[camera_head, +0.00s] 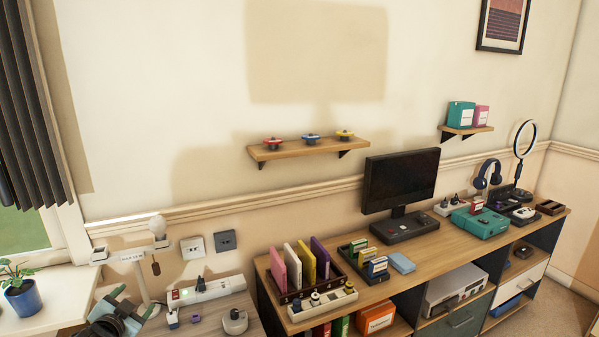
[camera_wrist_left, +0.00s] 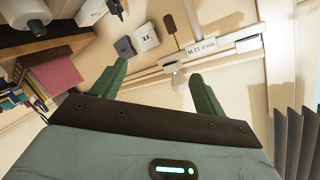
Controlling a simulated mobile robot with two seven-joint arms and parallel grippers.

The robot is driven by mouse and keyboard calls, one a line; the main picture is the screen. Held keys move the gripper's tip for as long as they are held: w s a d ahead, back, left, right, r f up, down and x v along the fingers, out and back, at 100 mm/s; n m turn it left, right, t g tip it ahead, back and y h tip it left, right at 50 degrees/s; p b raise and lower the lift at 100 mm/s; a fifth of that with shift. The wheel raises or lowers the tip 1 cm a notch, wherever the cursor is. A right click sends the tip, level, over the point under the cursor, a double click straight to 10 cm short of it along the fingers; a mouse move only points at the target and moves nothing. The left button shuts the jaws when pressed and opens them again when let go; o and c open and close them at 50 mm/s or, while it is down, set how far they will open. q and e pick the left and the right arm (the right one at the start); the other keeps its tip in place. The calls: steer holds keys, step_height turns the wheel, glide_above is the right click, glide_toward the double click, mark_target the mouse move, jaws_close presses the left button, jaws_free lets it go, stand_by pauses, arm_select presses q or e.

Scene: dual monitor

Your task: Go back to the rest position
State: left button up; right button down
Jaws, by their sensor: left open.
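My left gripper (camera_head: 132,303) is at the lower left of the head view, in front of the small side table with the power strip. Its green fingers are apart with nothing between them. In the left wrist view the two fingers of the gripper (camera_wrist_left: 158,85) are spread and empty, with the wall and a white sign stand behind them. My right gripper is in neither view.
A white sign stand (camera_head: 132,256) is close behind my left gripper. A power strip (camera_head: 205,291) lies to its right, and a potted plant (camera_head: 25,297) is at the left. The wooden desk (camera_head: 420,262) holds a monitor (camera_head: 401,180) and a book rack.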

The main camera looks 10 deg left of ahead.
arm_select(q)
steer(key=s+d+f+g+h, duration=0.3)
steer(key=s+d+f+h, duration=0.1)
steer(key=s+d+f, duration=1.5)
steer(key=s+d+n+g, duration=0.1)
steer(key=s+d, duration=0.2)
steer(key=s, duration=0.4)
steer(key=s+d+f+n+g, duration=0.1)
steer(key=s+d, duration=0.3)
steer(key=s, duration=0.3)
steer(key=s+d+n+h, duration=0.1)
steer(key=s+d, duration=0.3)
steer(key=s, duration=0.3)
steer(key=shift+f+g, duration=0.35)
steer(key=shift+g, duration=0.05)
steer(key=shift+a, duration=0.1)
